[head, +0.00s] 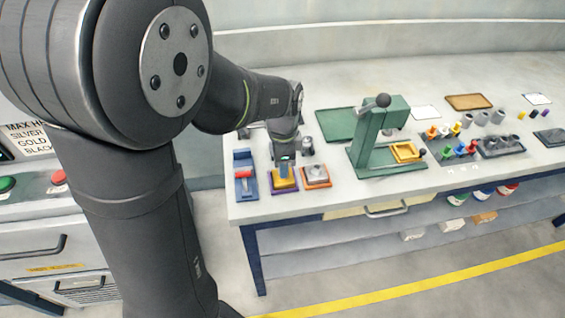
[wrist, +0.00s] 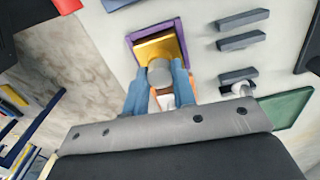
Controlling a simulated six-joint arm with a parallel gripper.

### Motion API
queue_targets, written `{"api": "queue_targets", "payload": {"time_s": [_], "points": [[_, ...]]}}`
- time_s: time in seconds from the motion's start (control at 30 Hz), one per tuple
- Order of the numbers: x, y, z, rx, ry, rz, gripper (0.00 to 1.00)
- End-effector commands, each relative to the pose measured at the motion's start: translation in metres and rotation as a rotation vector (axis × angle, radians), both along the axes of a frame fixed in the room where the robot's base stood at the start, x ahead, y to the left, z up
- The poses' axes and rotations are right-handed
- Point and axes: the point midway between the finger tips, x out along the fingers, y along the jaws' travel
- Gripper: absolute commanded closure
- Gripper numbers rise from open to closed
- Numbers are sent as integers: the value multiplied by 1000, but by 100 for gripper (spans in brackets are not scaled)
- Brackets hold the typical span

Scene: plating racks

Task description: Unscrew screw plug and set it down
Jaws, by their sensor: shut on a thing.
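A grey round screw plug (wrist: 159,72) shows in the wrist view between the two blue fingers of my gripper (wrist: 160,84). My gripper is shut on its sides. Beyond it is a yellow block (wrist: 157,47) in a purple-framed holder (wrist: 131,42). The plug overlaps the near part of the block in this view, and I cannot tell whether it is seated in it or just above. In the head view my gripper (head: 285,164) points down over the yellow block (head: 285,184) on its purple base. The plug is hidden there.
A blue fixture with a red handle (head: 243,174) stands close on the left. An orange-based fixture (head: 316,183) stands close on the right. A green press (head: 375,140) rises further right, with small coloured parts beyond. The pale bench's front edge (head: 350,201) is near.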

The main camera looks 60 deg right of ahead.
Motion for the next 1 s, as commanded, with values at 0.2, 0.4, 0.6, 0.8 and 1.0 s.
{"api": "queue_targets", "payload": {"time_s": [0.2,0.4,0.6,0.8,1.0], "points": [[0,0,0,-1,-1,241,100],[0,0,0,-1,-1,463,100],[-1,0,1,-1,1,628,100],[-1,0,1,0,0,652,100],[-1,0,1,0,0,669,100]]}}
